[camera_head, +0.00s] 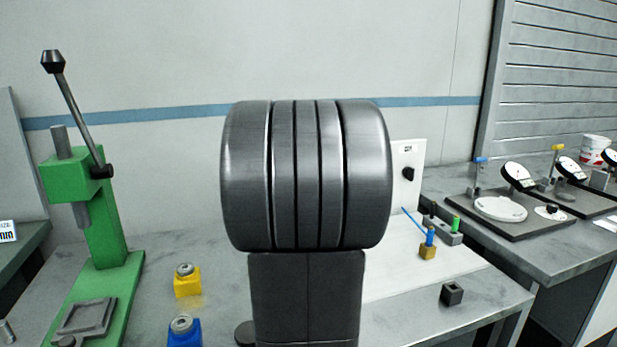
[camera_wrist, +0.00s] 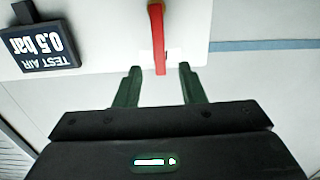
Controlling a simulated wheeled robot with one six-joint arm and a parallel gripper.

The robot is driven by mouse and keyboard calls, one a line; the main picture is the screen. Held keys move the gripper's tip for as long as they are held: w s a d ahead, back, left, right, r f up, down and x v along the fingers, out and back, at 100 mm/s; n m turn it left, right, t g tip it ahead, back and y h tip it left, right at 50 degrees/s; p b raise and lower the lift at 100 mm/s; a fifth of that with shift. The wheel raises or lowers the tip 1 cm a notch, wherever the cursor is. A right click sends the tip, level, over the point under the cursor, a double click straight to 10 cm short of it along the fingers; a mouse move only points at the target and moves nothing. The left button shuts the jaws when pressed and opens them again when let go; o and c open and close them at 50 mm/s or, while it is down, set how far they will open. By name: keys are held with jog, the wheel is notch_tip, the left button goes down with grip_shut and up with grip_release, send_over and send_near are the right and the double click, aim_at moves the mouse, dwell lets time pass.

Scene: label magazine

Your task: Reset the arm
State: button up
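In the wrist view my gripper (camera_wrist: 160,72) is open, its two dark green fingers apart. A red bar or lever (camera_wrist: 156,36) on a white panel (camera_wrist: 105,35) reaches down to the gap between the fingertips, and neither finger visibly touches it. I cannot tell its depth from the fingers. In the head view my own dark arm fills the middle and hides my gripper and much of the bench behind.
In the head view a green lever press (camera_head: 105,225) stands left. Yellow (camera_head: 187,282) and blue (camera_head: 184,333) blocks stand beside it. A small dark block (camera_head: 452,294) and dial instruments (camera_head: 518,177) are right.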

jog(key=x, duration=0.7)
jog(key=shift+w+a, duration=0.1)
jog(key=shift+w, duration=0.2)
jog(key=shift+s+f, duration=0.1)
jog(key=shift+s, duration=0.05)
jog(key=v, duration=1.3)
jog(key=x, duration=1.3)
jog(key=shift+w+r+p, duration=0.2)
jog(key=shift+w+p, duration=0.05)
jog(key=shift+p, duration=0.35)
jog(key=shift+d+m+p, duration=0.4)
jog(key=shift+m+p, duration=0.25)
jog(key=shift+m, duration=0.15)
jog(key=shift+d+f+m+p, duration=0.15)
jog(key=shift+f+m+p, duration=0.05)
jog(key=shift+m+p, duration=0.1)
